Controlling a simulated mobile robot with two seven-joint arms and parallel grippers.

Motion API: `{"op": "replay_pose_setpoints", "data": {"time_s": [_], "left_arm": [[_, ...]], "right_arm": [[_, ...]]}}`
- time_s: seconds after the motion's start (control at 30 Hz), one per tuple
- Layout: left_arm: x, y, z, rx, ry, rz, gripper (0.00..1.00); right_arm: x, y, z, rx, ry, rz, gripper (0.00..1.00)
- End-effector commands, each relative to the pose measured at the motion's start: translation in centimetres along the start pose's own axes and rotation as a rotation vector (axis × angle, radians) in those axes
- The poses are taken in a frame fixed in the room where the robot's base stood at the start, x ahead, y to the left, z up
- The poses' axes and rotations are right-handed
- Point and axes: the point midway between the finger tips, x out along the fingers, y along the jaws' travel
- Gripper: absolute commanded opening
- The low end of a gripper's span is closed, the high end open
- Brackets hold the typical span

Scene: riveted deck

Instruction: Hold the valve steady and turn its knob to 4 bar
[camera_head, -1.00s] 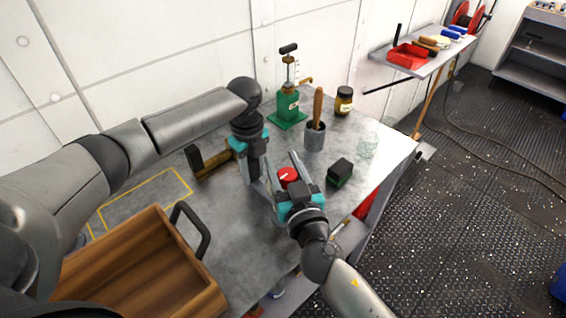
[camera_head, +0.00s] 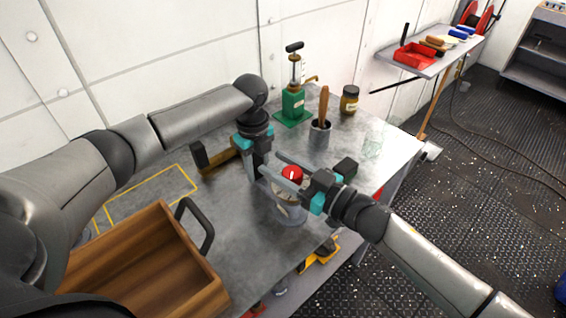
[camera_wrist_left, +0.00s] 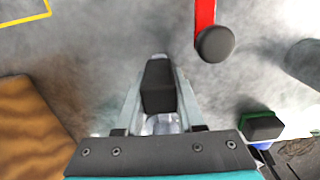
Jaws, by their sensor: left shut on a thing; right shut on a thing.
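The valve (camera_head: 290,212) stands on the grey workbench as a pale metal body with a red knob (camera_head: 292,172) on top. A light pointer mark shows on the knob; the scale is too small to read. My left gripper (camera_head: 265,178) reaches down at the valve's left side and is shut on the valve body, its grip partly hidden. My right gripper (camera_head: 287,174) comes from the right, shut on the knob with a finger along each side.
A wooden crate (camera_head: 205,290) stands front left. A hammer (camera_head: 220,161) lies behind the left gripper. A green pump (camera_head: 293,104), a grey cup (camera_head: 320,138) with a wooden handle and a jar (camera_head: 349,100) stand behind. A dark block (camera_head: 346,168) is close to the right gripper.

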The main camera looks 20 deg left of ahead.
Motion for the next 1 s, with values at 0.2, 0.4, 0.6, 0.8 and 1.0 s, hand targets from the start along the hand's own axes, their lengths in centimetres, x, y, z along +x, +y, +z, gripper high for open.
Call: {"op": "replay_pose_setpoints", "data": {"time_s": [0.2,0.4,0.6,0.8,1.0], "left_arm": [[0.1,0.0,-0.3,0.007,0.003,0.003,0.00],[0.1,0.0,-0.3,0.007,0.004,0.003,0.00],[0.1,0.0,-0.3,0.008,0.004,0.002,0.00],[0.1,0.0,-0.4,0.008,0.005,0.002,0.00],[0.1,-0.1,-0.4,0.010,0.005,0.002,0.00]], "right_arm": [[0.1,-0.5,0.1,-0.002,-0.005,-0.183,0.00],[0.0,-0.9,0.2,-0.001,-0.004,-0.301,0.00],[-0.1,-1.2,0.2,0.000,-0.004,-0.390,0.00],[-0.1,-1.4,0.2,-0.001,-0.006,-0.467,0.00],[-0.1,-1.5,0.3,-0.005,-0.008,-0.530,0.00]]}}
